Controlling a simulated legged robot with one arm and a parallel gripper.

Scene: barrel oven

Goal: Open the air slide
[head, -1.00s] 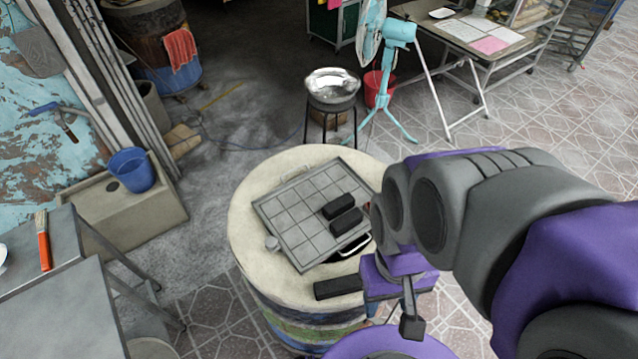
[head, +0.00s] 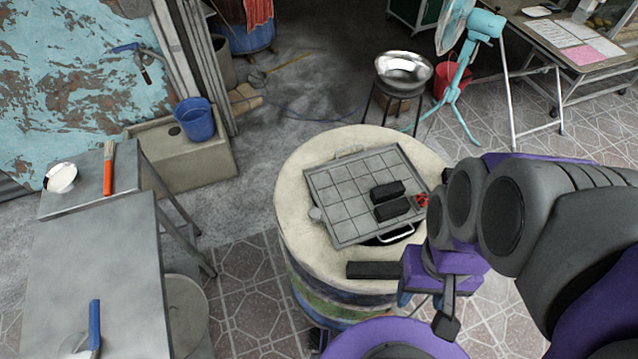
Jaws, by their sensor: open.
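The barrel oven (head: 296,200) stands in the middle of the head view, with a pale round top. A square grey gridded metal plate (head: 340,214) lies on it, with two black blocks (head: 391,200) and a silver handle (head: 396,234) at its front edge. I cannot tell which part is the air slide. My gripper (head: 398,299) is open and empty at the barrel's front right, its dark fingers spread apart. My arm hides the barrel's right side.
Metal tables (head: 95,275) stand at the left, with a brush (head: 108,170) and a blue-handled tool (head: 95,325). A blue bucket (head: 194,120) sits on a stone basin. A stool with a metal bowl (head: 404,70) and a turquoise fan (head: 470,50) stand behind the barrel.

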